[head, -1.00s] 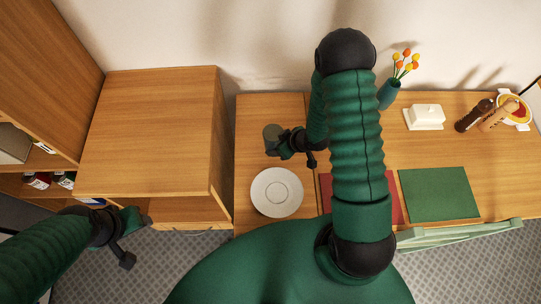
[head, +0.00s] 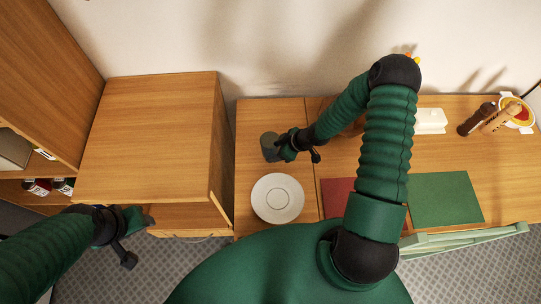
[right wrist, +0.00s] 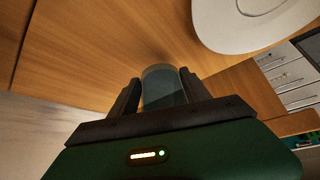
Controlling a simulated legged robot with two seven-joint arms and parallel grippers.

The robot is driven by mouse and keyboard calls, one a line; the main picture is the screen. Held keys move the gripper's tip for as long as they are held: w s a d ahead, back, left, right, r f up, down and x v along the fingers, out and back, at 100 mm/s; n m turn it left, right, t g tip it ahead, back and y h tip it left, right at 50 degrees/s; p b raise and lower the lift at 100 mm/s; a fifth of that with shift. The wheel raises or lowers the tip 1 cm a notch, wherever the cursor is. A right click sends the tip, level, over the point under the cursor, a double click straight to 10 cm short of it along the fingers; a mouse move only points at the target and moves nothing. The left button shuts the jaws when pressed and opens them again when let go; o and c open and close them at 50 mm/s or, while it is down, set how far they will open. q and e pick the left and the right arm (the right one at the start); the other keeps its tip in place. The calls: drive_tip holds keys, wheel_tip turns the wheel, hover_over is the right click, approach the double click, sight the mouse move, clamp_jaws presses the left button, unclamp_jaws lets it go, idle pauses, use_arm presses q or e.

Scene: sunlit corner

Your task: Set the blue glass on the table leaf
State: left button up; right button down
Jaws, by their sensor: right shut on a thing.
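The blue glass (head: 269,147) looks dark grey-blue and see-through in the head view. It is upright over the table leaf (head: 250,222), the left section of the wooden table, behind the white plate. My right gripper (head: 278,147) is shut on it from the right. In the right wrist view the glass (right wrist: 160,82) sits between the two dark fingers (right wrist: 160,95); its lower part is hidden by the gripper. I cannot tell whether its base touches the leaf. My left gripper (head: 138,220) is at the lower left, beside the wooden cabinet; its fingers are unclear.
The white plate (head: 277,198) lies on the leaf in front of the glass. A wooden cabinet (head: 150,135) stands left of the table. Right of the seam are a red mat (head: 336,195), a green mat (head: 445,200), a butter dish (head: 431,120) and mills (head: 477,120).

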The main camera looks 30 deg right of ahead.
drive_tip(key=shift+w+a+f, duration=0.15)
drive_tip(key=shift+w+a, duration=0.5)
drive_tip(key=shift+a, duration=0.3)
wheel_tip(320, 180, down, 3)
drive_tip(key=shift+f, duration=0.2)
drive_tip(key=shift+c, duration=2.4)
unclamp_jaws()
drive_tip(key=shift+d, duration=0.15)
